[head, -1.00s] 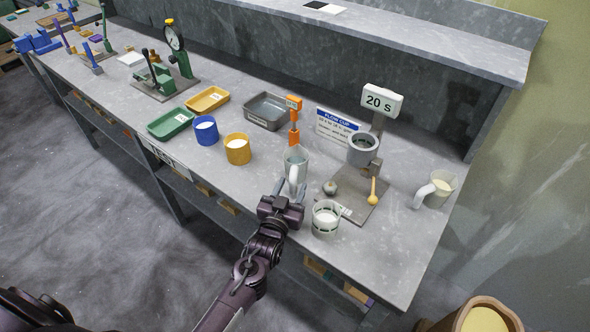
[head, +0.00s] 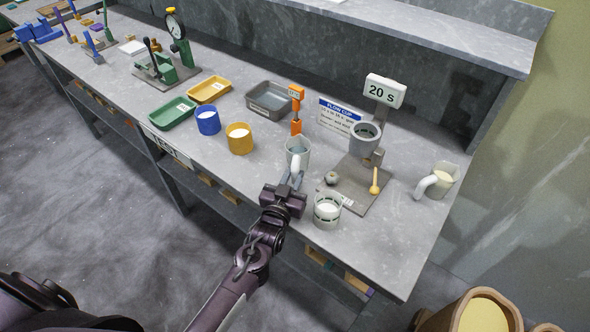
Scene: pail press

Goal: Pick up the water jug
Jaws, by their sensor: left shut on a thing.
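The water jug (head: 302,148), a clear grey jug with a pale handle, is at the middle of the bench's front part. My left gripper (head: 293,180) reaches up from the bottom and is shut on the jug's handle, on the jug's near side. The jug looks upright. Its base is partly hidden by the handle and gripper, so I cannot tell whether it touches the bench. My right gripper is not in view.
A white-filled cup (head: 327,211) stands close right of my left gripper. An orange thermometer-like stand (head: 296,112) is just behind the jug. The flow cup stand (head: 365,138) and a second jug (head: 443,178) are to the right. Yellow (head: 239,138) and blue (head: 207,121) cups stand left.

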